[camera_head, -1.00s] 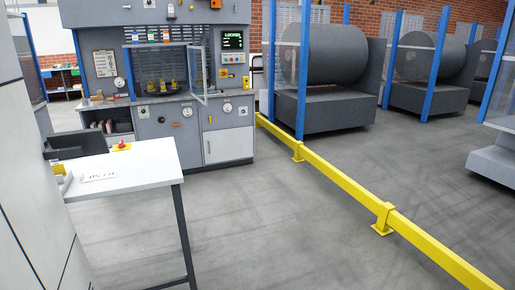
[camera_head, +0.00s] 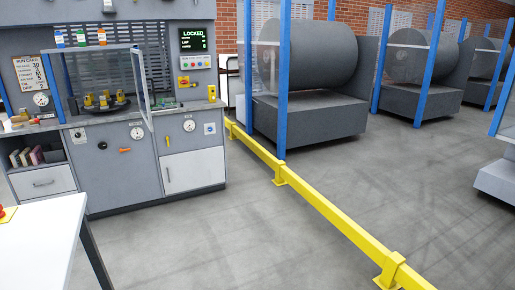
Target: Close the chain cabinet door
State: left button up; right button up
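A grey machine cabinet (camera_head: 120,165) stands at the left. No label reading "chain cabinet" is legible, so I cannot tell which door is meant. A white door panel (camera_head: 193,172) is low on the cabinet's right side and looks flush with the front. Above it, a clear framed door (camera_head: 145,92) stands swung out from the opening that holds several yellow parts (camera_head: 104,98). A screen (camera_head: 193,40) above reads "LOCKED". Neither of my grippers is in view.
A white table (camera_head: 40,245) fills the lower left corner. A low yellow rail (camera_head: 320,205) runs from the cabinet's right side to the lower right. Large grey rolls (camera_head: 315,55) stand behind blue posts. Grey floor (camera_head: 230,245) is free in front of the cabinet.

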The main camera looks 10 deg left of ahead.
aim_at(145, 86)
jog(key=i+l+u, duration=0.1)
jog(key=i+u, duration=0.15)
jog(key=i, duration=0.25)
jog(key=i+l+u, duration=0.15)
jog(key=i+u, duration=0.15)
jog(key=i, duration=0.15)
jog(key=i+l+u, duration=0.25)
jog(key=i, duration=0.25)
jog(key=i+l+u, duration=0.3)
jog(key=i+l, duration=0.1)
